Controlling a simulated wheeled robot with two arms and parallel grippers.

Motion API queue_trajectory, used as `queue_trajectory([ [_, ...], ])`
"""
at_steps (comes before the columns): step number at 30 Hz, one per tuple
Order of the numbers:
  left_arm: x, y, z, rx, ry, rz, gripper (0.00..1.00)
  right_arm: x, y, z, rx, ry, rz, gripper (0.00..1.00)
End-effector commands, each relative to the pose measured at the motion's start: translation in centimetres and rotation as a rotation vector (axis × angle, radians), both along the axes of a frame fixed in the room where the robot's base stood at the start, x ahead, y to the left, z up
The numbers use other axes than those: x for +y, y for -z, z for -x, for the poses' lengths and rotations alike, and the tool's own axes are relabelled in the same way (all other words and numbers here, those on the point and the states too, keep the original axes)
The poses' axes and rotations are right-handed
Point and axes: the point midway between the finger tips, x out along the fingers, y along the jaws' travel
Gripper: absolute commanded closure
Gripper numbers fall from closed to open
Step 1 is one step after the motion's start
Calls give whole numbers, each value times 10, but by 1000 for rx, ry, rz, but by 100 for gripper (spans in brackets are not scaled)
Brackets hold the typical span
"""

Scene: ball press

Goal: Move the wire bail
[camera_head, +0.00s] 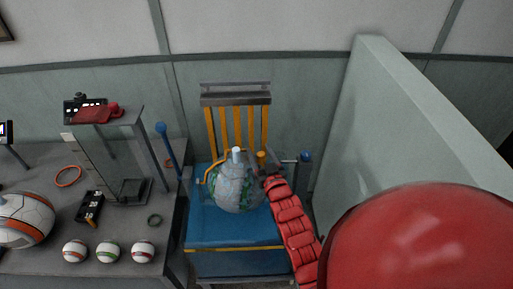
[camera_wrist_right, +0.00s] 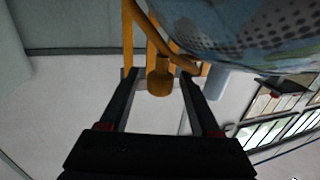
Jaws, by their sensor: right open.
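The wire bail (camera_head: 212,168) is a bent yellow-orange bar beside and partly around a blue-grey patterned ball (camera_head: 236,188) on the blue press. Its orange cylindrical knob (camera_wrist_right: 160,76) shows large in the right wrist view, with the bar (camera_wrist_right: 150,30) running up and across. My right gripper (camera_head: 270,170) reaches in from the lower right, on the ball's right side. In its wrist view the two black fingers (camera_wrist_right: 158,80) stand open on either side of the knob, with gaps showing. Part of the bail is hidden behind the ball. My left gripper is out of view.
The press has a blue base (camera_head: 230,232) and yellow upright bars (camera_head: 238,125). A blue-knobbed lever (camera_head: 162,130) stands on its left. A grey table (camera_head: 60,200) at left holds small balls, a large ball and a clear stand. A pale partition (camera_head: 400,130) bounds the right.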

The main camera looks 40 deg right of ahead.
Motion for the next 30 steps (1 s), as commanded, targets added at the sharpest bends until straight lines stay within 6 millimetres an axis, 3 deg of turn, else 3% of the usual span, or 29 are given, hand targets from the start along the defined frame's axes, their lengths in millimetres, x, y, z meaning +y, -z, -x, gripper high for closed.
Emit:
queue_trajectory([
  [4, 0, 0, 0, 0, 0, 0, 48, 0, 0, 0, 0, 0, 0, 36],
  [15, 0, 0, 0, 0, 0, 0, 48, 0, 0, 0, 0, 0, 0, 100],
  [30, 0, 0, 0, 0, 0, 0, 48, 0, 1, 0, 1, 0, 0, 100],
])
